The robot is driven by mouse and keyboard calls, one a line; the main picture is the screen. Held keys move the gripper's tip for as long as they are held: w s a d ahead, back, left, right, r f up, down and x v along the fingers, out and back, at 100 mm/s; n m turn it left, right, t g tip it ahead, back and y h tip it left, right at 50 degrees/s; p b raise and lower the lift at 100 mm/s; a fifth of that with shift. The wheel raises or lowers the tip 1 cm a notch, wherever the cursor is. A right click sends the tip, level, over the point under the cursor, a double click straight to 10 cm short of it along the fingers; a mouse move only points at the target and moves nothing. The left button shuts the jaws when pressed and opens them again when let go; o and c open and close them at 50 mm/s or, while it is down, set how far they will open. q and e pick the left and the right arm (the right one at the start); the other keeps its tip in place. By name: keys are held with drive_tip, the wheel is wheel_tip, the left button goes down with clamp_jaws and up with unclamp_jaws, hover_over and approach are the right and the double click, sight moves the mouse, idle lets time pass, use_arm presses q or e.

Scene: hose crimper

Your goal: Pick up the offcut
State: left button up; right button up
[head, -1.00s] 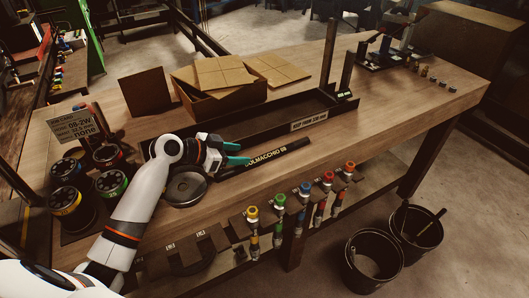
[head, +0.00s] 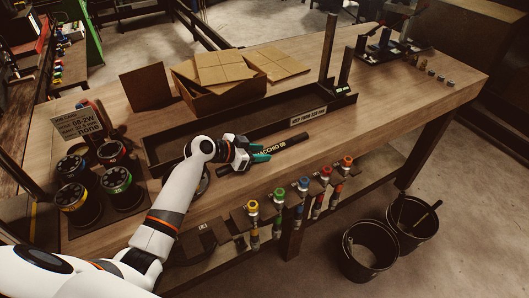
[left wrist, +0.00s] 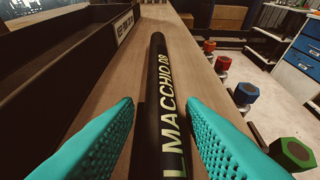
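The offcut is a black length of hose (head: 291,142) with pale lettering. It lies on the wooden bench in front of the long black tray, and my left gripper hides part of it in the head view. In the left wrist view the hose (left wrist: 165,85) runs lengthwise between the two teal fingers. My left gripper (head: 263,153) is low over the hose. Its fingers (left wrist: 160,104) are open, one on each side of the hose, with bench showing between the fingers and the hose. My right gripper is not in view.
The black tray (head: 229,121) with a label lies behind the hose. A cardboard box (head: 225,100) stands behind that. Several colored fittings (head: 277,194) hang along the front edge. Dark spools (head: 72,197) stand at the left. Two buckets (head: 370,251) are on the floor.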

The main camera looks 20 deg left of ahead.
use_arm(q)
clamp_jaws()
